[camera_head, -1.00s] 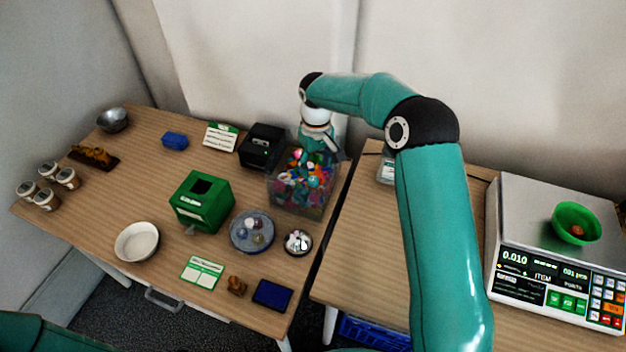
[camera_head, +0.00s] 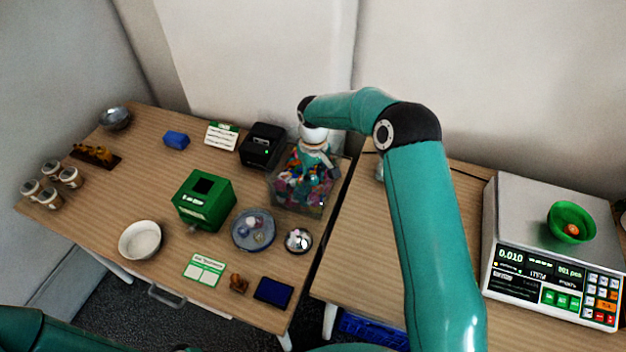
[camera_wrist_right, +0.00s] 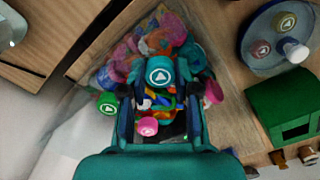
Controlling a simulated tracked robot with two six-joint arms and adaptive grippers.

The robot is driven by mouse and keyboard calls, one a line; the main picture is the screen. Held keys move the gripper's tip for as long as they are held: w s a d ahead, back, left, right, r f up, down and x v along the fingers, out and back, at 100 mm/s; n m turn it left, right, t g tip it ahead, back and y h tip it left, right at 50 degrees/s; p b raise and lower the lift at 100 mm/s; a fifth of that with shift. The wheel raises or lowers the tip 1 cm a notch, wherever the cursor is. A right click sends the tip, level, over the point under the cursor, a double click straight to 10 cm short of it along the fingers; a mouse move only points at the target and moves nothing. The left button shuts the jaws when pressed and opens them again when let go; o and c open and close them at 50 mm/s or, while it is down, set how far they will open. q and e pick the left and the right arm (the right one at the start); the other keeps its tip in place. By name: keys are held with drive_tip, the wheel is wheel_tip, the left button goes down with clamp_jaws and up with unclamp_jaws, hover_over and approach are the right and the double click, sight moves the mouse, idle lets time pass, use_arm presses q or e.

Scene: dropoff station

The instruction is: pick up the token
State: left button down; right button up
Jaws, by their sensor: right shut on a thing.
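Several colourful tokens (camera_head: 310,195) are heaped in a clear bin (camera_head: 290,207) at the right end of the left table. My right gripper (camera_head: 312,168) reaches down into the bin. In the right wrist view its fingers (camera_wrist_right: 158,85) stand on either side of a teal token (camera_wrist_right: 159,70) with a white arrow mark, and they are shut on it. A pink token (camera_wrist_right: 147,126) and a green token (camera_wrist_right: 107,103) lie close by. The fingertips are partly hidden among the tokens. My left gripper is out of view.
Near the bin are a green box (camera_head: 204,200), a black printer (camera_head: 263,146), a round tray (camera_head: 253,231) and a silver bell (camera_head: 298,240). A white bowl (camera_head: 140,240) stands to the left. The right table holds a scale (camera_head: 515,220) with a green bowl (camera_head: 571,222).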

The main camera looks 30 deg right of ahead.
sight(313, 179)
idle(0.3)
drive_tip(key=shift+r, duration=0.5)
wheel_tip(313, 179, up, 19)
drive_tip(key=b, duration=0.1)
